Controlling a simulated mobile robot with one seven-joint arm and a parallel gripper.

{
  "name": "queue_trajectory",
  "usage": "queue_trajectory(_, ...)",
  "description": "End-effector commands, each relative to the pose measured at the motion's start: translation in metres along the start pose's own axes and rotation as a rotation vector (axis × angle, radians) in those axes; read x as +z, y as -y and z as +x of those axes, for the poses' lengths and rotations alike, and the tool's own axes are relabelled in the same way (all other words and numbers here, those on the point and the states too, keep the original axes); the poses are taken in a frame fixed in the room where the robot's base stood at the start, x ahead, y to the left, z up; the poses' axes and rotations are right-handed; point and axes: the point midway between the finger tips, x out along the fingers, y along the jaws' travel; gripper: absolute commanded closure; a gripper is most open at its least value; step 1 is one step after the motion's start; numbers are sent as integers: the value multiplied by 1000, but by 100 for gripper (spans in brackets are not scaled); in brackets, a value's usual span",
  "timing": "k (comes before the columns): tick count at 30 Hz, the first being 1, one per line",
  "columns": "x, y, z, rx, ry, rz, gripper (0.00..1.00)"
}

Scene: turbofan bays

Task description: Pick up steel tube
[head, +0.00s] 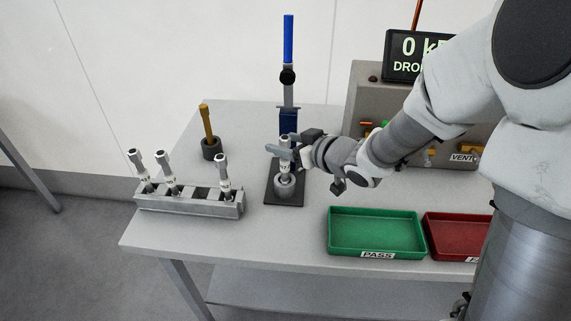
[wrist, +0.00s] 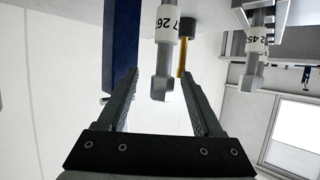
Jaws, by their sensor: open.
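A steel tube (head: 285,163) stands upright in a round grey holder (head: 284,188) on a dark square plate (head: 270,201). My gripper (head: 284,147) is level with the upper part of this tube, with its fingers to either side. In the wrist view the open fingers of my gripper (wrist: 160,88) flank the steel tube (wrist: 168,45), which has a white label; gaps show on both sides. More steel tubes, (head: 137,163), (head: 166,170) and (head: 222,170), stand in a grey rack (head: 190,206) at the left. One labelled rack tube (wrist: 257,42) shows at the wrist view's right.
A blue-topped stand (head: 289,105) rises just behind the holder. A yellow-handled tool (head: 207,122) sits in a dark cup (head: 211,148). A green PASS tray (head: 376,252), a red tray (head: 455,250) and a grey test box (head: 366,95) with display (head: 408,66) are to the right.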

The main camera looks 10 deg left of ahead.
Motion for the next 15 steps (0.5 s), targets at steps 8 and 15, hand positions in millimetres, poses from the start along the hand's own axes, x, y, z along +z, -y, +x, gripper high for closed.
queue_trajectory(8, 2, 3, 32, -1, 1, 0, 32)
queue_trajectory(15, 1, 2, 32, 0, 0, 0, 36)
